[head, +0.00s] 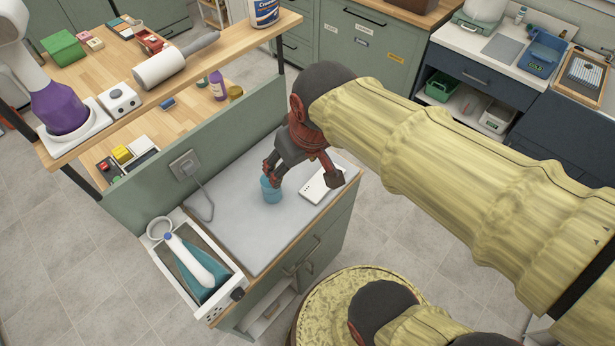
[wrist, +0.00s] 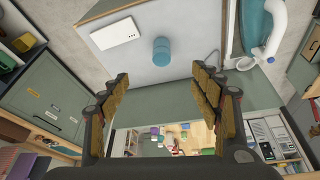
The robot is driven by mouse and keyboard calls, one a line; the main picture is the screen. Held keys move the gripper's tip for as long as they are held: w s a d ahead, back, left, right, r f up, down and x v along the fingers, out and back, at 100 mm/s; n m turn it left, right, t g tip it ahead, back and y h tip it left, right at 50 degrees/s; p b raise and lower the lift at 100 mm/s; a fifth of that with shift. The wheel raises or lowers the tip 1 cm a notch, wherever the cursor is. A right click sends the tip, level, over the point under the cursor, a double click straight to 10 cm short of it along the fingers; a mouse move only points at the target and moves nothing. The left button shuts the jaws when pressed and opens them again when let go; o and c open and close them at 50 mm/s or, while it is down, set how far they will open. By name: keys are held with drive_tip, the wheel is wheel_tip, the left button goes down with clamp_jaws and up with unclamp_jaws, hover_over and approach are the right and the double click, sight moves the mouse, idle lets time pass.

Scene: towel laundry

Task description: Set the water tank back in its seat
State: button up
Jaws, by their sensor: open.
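A small translucent blue cylinder, which looks like the water tank (head: 271,190), stands on the pale grey counter top (head: 240,225). It also shows in the wrist view (wrist: 161,52), centred between my fingers but beyond their tips. My gripper (head: 303,172) is open and empty above the counter. In the head view one finger overlaps the top of the tank; I cannot tell whether it touches. The wrist view shows both fingers spread apart (wrist: 161,78). A flat white plate with small dark marks (head: 319,186) lies right of the tank. I cannot tell which thing is the seat.
A white tray (head: 220,300) holds a white handled device (head: 190,262) over teal material at the counter's left end. A socket with a cable (head: 186,163) is on the green panel behind. A wooden shelf (head: 230,45) stands above it, with a purple-and-white device (head: 62,107).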

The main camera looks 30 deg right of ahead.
drive_tip(key=shift+m+t, duration=0.4)
drive_tip(key=shift+t, duration=0.2)
drive_tip(key=s, duration=0.2)
drive_tip(key=s+r, duration=0.1)
drive_tip(key=s, duration=0.2)
drive_tip(key=shift+s+r, duration=0.2)
drive_tip(key=shift+s, duration=0.1)
wheel_tip(320, 180, down, 7)
drive_tip(key=b, duration=0.7)
drive_tip(key=shift+r, duration=0.1)
drive_tip(key=shift+o, duration=0.2)
